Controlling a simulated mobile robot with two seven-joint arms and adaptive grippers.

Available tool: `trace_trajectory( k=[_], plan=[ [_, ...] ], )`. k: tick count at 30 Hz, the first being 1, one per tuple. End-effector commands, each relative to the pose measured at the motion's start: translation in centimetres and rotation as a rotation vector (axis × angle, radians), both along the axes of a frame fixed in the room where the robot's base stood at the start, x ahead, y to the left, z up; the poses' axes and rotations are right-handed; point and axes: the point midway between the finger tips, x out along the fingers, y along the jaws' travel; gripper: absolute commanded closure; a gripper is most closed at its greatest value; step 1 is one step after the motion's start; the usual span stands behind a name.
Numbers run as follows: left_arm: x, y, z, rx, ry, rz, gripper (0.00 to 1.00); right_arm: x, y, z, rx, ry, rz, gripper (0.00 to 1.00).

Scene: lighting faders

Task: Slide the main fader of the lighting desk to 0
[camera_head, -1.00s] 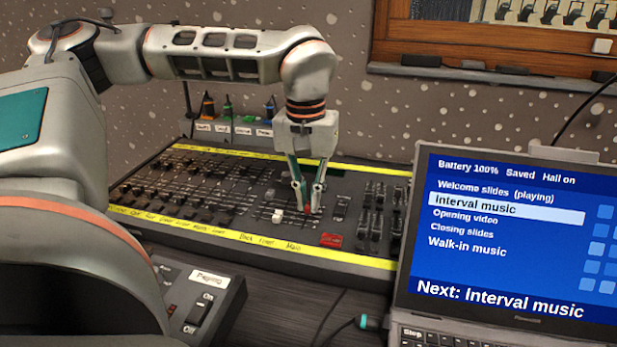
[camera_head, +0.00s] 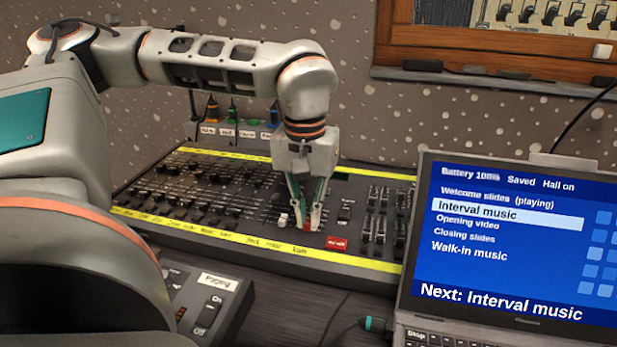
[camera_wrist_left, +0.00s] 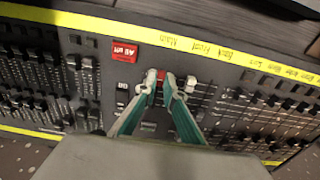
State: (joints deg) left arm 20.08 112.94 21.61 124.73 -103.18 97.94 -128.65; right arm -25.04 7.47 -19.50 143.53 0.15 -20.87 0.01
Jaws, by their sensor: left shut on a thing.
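The lighting desk (camera_head: 220,236) is a dark panel with yellow strips along its front and back edges. My left gripper (camera_head: 308,224) reaches down onto it and is shut on the red knob of the main fader (camera_head: 308,224), near the slot's front end. In the left wrist view, the red knob (camera_wrist_left: 160,75) shows between the two fingertips (camera_wrist_left: 161,80), close to the "Main" label. The fingers hide part of the knob and slot. My right gripper is not in view.
A white fader knob (camera_head: 283,220) stands just left of the fingers. A red "All off" button (camera_head: 336,243) lies close on the right. Several black faders fill the left side. A laptop (camera_head: 500,240) stands at the right, and a switch box (camera_head: 208,308) in front.

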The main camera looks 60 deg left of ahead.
Motion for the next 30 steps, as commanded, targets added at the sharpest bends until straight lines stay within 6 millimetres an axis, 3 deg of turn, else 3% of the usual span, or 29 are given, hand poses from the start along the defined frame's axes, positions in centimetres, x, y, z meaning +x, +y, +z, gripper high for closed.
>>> trace_trajectory(
  k=[2, 3, 14, 25, 30],
  plan=[
    [0.0, 0.0, 0.0, -0.001, 0.001, 0.001, 1.0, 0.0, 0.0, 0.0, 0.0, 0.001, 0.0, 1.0],
    [0.0, 0.0, 0.0, -0.001, 0.001, 0.001, 0.83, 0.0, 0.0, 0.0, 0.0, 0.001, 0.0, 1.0],
    [0.0, 0.0, 0.1, 0.0, 0.0, 0.0, 0.83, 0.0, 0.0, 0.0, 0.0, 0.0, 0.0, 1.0],
    [0.1, 0.1, 2.4, 0.002, -0.005, 0.0, 0.83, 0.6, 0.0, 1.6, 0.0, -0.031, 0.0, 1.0],
    [0.1, 0.0, 2.6, 0.0, 0.0, 0.0, 0.83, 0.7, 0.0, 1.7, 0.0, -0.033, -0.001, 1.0]
  ],
)
